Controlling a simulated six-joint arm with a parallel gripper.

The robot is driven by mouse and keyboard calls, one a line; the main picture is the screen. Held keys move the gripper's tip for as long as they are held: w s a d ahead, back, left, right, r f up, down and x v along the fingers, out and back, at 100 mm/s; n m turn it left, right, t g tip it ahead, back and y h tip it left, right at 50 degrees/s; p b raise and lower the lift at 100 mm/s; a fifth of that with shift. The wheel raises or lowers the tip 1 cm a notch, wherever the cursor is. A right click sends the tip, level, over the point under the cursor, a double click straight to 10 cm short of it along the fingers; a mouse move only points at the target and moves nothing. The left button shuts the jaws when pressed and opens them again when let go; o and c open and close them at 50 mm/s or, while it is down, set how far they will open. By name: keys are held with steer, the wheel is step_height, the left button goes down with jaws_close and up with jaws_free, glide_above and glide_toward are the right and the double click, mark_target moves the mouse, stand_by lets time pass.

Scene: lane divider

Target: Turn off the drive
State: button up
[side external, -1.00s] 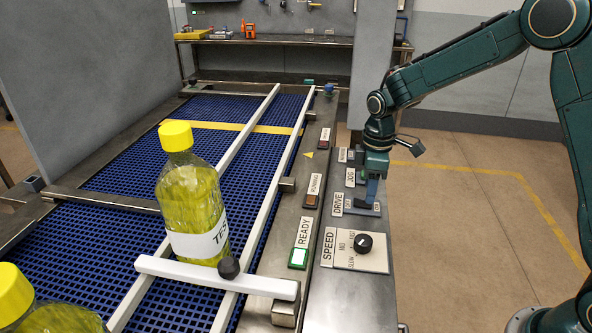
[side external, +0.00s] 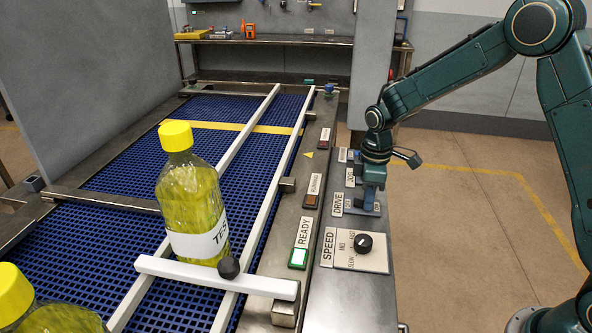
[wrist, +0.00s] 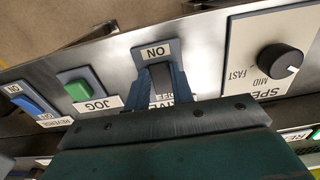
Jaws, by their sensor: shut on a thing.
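The DRIVE switch plate (side external: 349,205) sits on the sloped control panel between JOG and SPEED, partly covered by my gripper in the side view. In the wrist view the dark DRIVE lever (wrist: 160,84) stands between my fingers, below the ON mark (wrist: 156,52). The OFF mark is partly hidden by my gripper. My gripper (side external: 368,205) points down at the switch; in the wrist view my gripper (wrist: 161,85) is shut on the lever. I cannot tell which way the lever is set.
The SPEED knob (side external: 364,243) is close beside my gripper. The green JOG button (wrist: 78,90) and blue REVERSE switch (wrist: 33,104) lie on the other side. The READY lamp (side external: 299,257) is lit green; the RUNNING lamp (side external: 311,201) looks unlit. A bottle (side external: 195,205) stands on the conveyor.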

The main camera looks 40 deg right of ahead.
steer(key=shift+w+a, duration=0.1)
steer(key=shift+w+a+r+g+h, duration=0.1)
steer(key=shift+g+h, duration=0.4)
steer(key=shift+w+a+g+h, duration=0.1)
steer(key=shift+g+h, duration=0.4)
steer(key=o, duration=1)
steer(key=shift+r, duration=0.1)
steer(key=shift+v, duration=6.8)
steer(key=shift+w+a, duration=0.1)
